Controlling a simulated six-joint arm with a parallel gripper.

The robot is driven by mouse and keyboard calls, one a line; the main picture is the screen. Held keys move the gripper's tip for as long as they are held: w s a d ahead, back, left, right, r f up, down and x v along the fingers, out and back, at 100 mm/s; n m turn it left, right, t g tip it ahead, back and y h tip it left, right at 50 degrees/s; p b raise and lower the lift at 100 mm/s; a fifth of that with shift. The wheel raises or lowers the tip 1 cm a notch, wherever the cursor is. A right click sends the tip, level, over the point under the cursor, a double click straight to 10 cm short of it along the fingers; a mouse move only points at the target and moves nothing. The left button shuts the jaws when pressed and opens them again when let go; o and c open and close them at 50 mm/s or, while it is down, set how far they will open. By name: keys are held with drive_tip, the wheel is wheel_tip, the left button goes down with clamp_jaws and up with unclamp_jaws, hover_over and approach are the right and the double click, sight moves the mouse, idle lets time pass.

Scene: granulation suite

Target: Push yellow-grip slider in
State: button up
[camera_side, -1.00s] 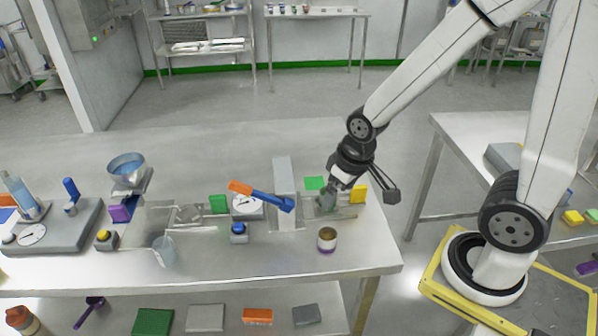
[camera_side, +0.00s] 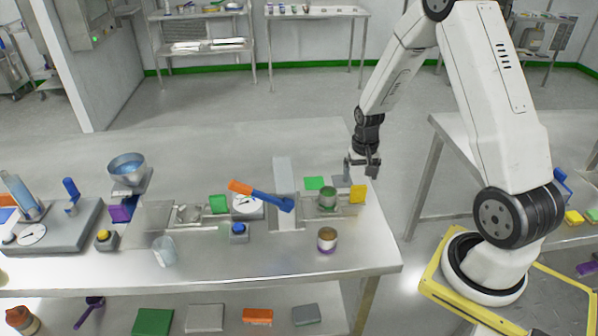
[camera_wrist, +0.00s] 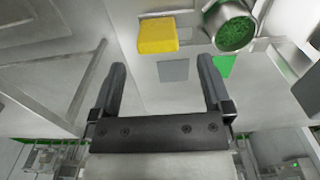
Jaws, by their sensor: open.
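The yellow grip (camera_side: 357,194) stands upright at the right end of the slider (camera_side: 345,210), a flat metal strip on the bench. A metal cup with green contents (camera_side: 328,198) stands on the strip, left of the grip. In the wrist view the yellow grip (camera_wrist: 158,36) lies ahead of the fingers, with the green-filled cup (camera_wrist: 233,30) to its right. My gripper (camera_side: 361,174) is open and empty, pointing down above and behind the yellow grip. It touches nothing that I can see. In the wrist view both fingers (camera_wrist: 161,72) are spread apart.
A pale channel block (camera_side: 284,172) stands left of the cup, with a blue-and-orange lever (camera_side: 262,196) beside it. A brown-filled cup (camera_side: 327,239) stands in front. Flat green (camera_side: 316,183) and grey (camera_side: 341,181) squares lie behind. Bench right of the yellow grip is clear.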

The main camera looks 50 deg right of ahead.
sight(357, 202)
drive_tip(key=shift+d+f, duration=0.2)
drive_tip(key=shift+d, duration=0.05)
drive_tip(key=shift+f, duration=3.85)
clamp_jaws()
